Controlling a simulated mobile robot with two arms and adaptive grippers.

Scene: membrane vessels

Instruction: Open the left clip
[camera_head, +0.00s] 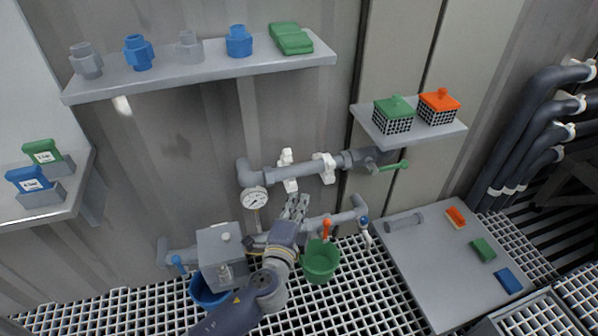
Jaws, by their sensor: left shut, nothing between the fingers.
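The left clip (288,174) is a white clamp on the grey horizontal pipe (268,177) on the wall, right of the pressure gauge (254,201). A second white clip (325,168) sits further right on the same pipe. I cannot tell clearly from this view whether either clip is open. My left gripper (298,200) reaches up from below, with its fingertips just under the left clip. It is shut and empty; I cannot tell whether it touches the clip. My right gripper is not in view.
A lower pipe with an orange-handled valve (326,229) runs behind my left gripper. A green bucket (320,262) and a blue bucket (205,293) hang below. Shelves with fittings (190,72) and baskets (394,118) are above. A grey table (430,270) stands right.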

